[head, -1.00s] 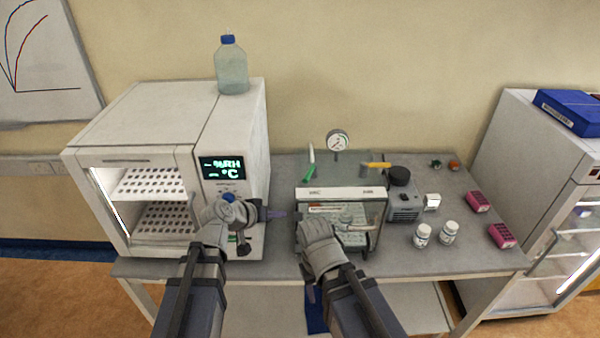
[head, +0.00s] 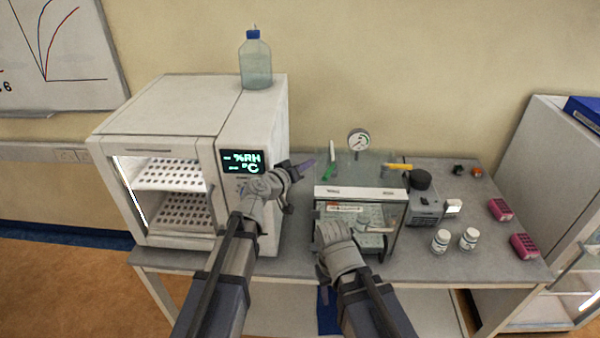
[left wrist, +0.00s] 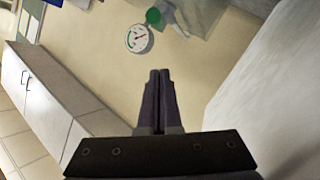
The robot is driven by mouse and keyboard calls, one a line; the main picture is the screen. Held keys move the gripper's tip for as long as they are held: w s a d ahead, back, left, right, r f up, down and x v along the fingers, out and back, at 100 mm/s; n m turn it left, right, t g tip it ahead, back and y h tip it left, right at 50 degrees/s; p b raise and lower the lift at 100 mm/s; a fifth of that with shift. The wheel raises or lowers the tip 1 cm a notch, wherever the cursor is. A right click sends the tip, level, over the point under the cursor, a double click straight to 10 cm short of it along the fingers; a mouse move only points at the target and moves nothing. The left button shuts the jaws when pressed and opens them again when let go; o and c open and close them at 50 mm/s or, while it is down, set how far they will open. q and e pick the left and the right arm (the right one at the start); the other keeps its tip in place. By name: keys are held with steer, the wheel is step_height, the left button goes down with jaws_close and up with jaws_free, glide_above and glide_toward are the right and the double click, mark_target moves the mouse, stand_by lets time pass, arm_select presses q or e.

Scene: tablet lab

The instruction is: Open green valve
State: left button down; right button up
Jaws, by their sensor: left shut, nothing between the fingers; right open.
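The green valve handle (head: 328,171) sits at the back left of the clear chamber (head: 392,232), below a white-handled valve (head: 332,150). A green knob also shows in the left wrist view (left wrist: 153,16) beside the gauge, beyond my fingertips. My left gripper (head: 307,165) is shut and empty, its purple fingers raised left of the green handle and seemingly apart from it. Its closed fingers also show in the left wrist view (left wrist: 159,75). My right gripper (head: 345,228) is open in front of the chamber; its fingers are mostly hidden by its own wrist.
A round pressure gauge (head: 359,140) and a yellow handle (head: 398,167) stand behind the chamber. The white oven (head: 160,115) with a bottle (head: 256,65) on top is close on the left. A pump (head: 424,207) and two white jars (head: 469,239) are on the right.

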mark_target(330, 172)
arm_select(q)
steer(key=x, duration=0.4)
steer(key=shift+b, duration=0.35)
steer(key=shift+s+d+f+b, duration=0.2)
steer(key=shift+s+f+b, duration=0.2)
steer(key=shift+f+b, duration=0.4)
steer(key=shift+s+d+f+b, duration=0.3)
steer(key=shift+d+f+b, duration=0.35)
steer(key=shift+f+b, duration=0.1)
steer(key=d, duration=0.1)
steer(key=s+d, duration=0.1)
steer(key=d, duration=0.1)
steer(key=shift+s+d, duration=0.2)
steer(key=shift+a, duration=0.1)
steer(key=shift+r, duration=0.15)
